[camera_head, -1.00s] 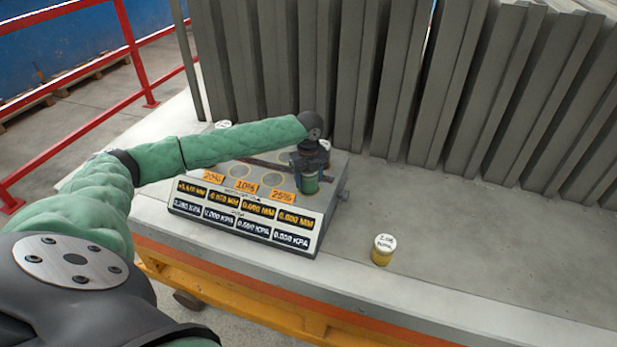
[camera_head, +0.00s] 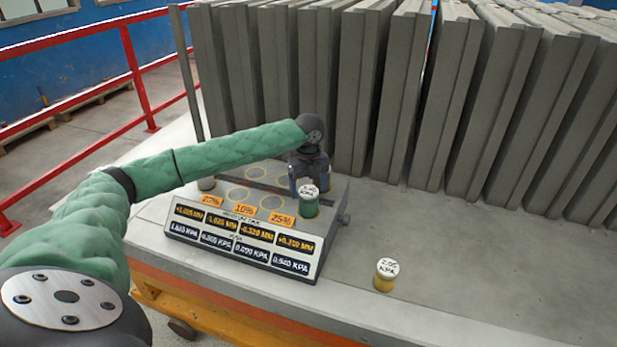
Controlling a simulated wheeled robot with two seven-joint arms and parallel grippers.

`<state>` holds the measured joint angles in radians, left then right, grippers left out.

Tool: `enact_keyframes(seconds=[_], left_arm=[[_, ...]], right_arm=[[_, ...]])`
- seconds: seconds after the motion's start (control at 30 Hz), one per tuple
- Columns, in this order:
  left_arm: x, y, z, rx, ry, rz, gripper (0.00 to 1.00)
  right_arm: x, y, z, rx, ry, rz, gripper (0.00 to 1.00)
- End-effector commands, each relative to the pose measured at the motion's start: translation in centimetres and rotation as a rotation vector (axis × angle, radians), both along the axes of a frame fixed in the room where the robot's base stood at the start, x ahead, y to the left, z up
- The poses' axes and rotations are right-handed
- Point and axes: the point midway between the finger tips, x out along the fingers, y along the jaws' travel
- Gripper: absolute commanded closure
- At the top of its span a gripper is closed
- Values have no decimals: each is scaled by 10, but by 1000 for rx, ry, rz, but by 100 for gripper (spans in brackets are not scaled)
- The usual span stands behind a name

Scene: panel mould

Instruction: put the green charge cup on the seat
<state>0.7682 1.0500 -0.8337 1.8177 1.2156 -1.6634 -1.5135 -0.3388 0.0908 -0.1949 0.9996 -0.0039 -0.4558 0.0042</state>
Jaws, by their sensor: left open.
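The green charge cup (camera_head: 308,206), with a white lettered top, stands upright at the right end of the grey console (camera_head: 340,205). Whether a ring lies under it is hidden. My left gripper (camera_head: 308,180) is open, just behind and above the cup. Its fingers are small and dark, so I cannot tell whether they touch the cup. Yellow ring-marked seats (camera_head: 238,194) show empty on the console top, left of the cup. My right gripper is not in view.
A yellow cup (camera_head: 384,279) with a white top stands on the slab right of the console. Upright grey panels (camera_head: 390,100) line the back. The slab at right is clear.

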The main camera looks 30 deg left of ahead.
Motion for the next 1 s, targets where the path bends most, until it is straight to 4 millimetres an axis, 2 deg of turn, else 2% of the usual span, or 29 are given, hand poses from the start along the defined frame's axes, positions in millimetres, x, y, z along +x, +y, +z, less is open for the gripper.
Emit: enact_keyframes(seconds=[0.07, 0.3, 0.4, 0.6, 1.0], left_arm=[[1, 0, 12, 0, -5, 0, 22], [1, 0, 46, 0, -2, 1, 22], [1, 0, 54, -1, -2, 1, 22], [0, 0, 63, 1, -1, 1, 22], [0, 0, 63, 0, 0, 1, 22]], right_arm=[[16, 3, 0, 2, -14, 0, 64], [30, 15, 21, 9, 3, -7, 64], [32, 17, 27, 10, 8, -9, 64], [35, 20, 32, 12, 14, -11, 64], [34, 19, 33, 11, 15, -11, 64]])
